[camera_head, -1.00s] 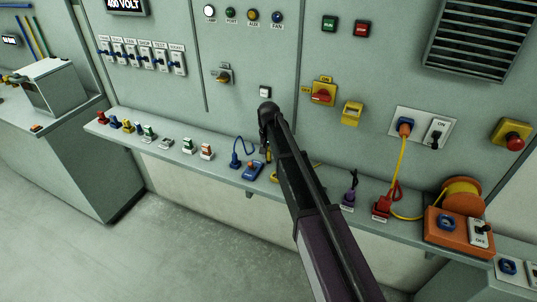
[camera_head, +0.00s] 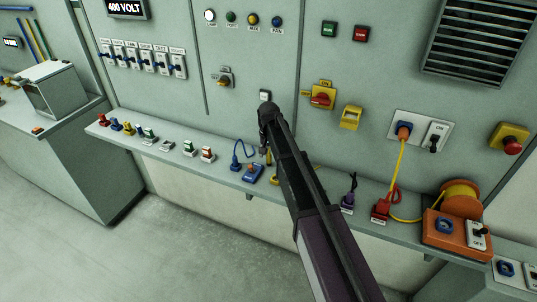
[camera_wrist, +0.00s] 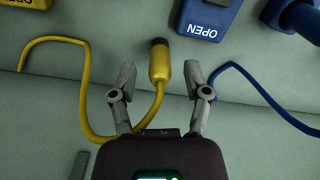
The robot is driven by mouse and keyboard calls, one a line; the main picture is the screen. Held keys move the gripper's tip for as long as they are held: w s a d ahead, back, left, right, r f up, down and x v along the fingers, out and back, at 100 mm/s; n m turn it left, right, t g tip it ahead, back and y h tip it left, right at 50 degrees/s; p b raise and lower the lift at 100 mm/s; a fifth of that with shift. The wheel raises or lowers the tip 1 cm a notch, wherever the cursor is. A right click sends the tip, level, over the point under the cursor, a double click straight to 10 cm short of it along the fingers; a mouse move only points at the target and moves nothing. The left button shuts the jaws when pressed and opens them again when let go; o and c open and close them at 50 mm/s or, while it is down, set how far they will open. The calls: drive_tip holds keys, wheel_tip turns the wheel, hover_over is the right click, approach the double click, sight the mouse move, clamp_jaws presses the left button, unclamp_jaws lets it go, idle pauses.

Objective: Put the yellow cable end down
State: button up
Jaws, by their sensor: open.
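The yellow cable end (camera_wrist: 158,62) is a yellow plug with a dark tip, at the upper middle of the wrist view. Its yellow cable bends down and loops away to the left. My gripper (camera_wrist: 158,77) is open, with one finger on each side of the plug and a visible gap on both sides. The plug appears to lie on the grey-green shelf (camera_wrist: 45,105); I cannot tell whether it fully touches it. In the head view my arm hides most of the gripper and the cable.
A yellow block (camera_wrist: 45,3) and a blue block marked OPEN (camera_wrist: 209,16) sit close ahead. A blue plug (camera_wrist: 298,20) with a cable is at the right.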

sight(269, 154)
wheel_tip(269, 154, up, 11)
drive_tip(key=p, duration=1)
idle(0.8)
drive_tip(key=s+d+n, duration=0.1)
drive_tip(key=s+d, duration=2.2)
drive_tip(key=s, duration=0.2)
drive_tip(key=shift+s, duration=0.4)
